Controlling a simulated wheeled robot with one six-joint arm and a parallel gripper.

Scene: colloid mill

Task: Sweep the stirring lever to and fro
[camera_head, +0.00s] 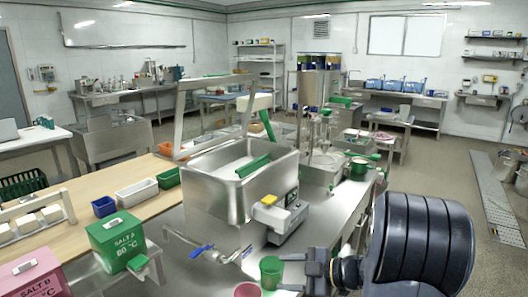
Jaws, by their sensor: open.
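A stainless steel tank (213,200) stands on the metal bench in the middle of the view. A green bar (253,166) lies along its inner right side, over pale contents. A slanted green handle (267,126) rises behind the tank; this looks like the stirring lever, but I cannot tell for certain. How it joins the tank is unclear. My gripper (292,271) is at the bottom, right of centre, pointing left. It is open and apart from the green handle, with the tank between them in the picture.
A green cup (270,272) is close to my gripper's fingertips. A grey box with a yellow top (283,222) and a tap with a blue handle (202,250) are near the tank. A green box (117,240) stands at left.

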